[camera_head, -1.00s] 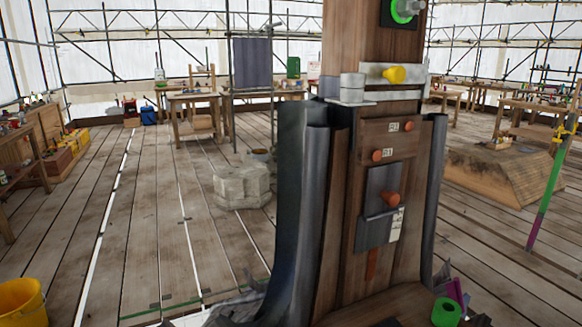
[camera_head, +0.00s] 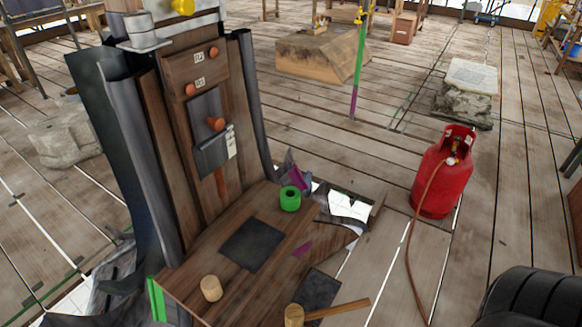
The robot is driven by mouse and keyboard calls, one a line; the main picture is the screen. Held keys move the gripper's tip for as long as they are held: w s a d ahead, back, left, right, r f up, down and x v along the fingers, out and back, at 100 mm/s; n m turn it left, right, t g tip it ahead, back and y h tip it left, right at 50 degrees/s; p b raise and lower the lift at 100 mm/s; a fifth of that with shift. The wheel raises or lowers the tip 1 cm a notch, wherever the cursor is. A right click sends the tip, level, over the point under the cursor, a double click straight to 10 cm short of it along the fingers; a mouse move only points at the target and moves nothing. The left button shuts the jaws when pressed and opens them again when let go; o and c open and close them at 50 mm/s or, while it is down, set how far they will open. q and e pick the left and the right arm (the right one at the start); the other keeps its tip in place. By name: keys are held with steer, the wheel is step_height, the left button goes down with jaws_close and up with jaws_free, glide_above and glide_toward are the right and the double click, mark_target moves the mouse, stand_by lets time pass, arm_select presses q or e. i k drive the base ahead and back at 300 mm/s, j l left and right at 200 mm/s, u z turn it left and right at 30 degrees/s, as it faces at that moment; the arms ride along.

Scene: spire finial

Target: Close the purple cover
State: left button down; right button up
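No part that I can clearly tell is a purple cover shows. A small purple piece (camera_head: 297,177) stands behind the green roll at the back right of the wooden platform (camera_head: 215,265). The wooden spire post (camera_head: 160,130) rises from the platform. On its front are a grey metal plate with an orange knob (camera_head: 215,124) and a drawer-like panel (camera_head: 194,70) with two orange knobs. Neither gripper is in view.
A green roll (camera_head: 289,199), a wooden mallet (camera_head: 295,315) and a wooden cylinder (camera_head: 211,289) are on the platform. A red gas cylinder (camera_head: 443,175) with a hose stands on the right. Plank floor (camera_head: 330,150) behind the platform is mostly clear.

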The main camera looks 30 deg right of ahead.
mark_target(293, 177)
steer(key=l+z, duration=0.6)
steer(key=l, duration=0.2)
steer(key=i+l+z, duration=0.1)
steer(key=l+z, duration=0.2)
steer(key=i+l+z, duration=0.35)
steer(key=l+z, duration=0.2)
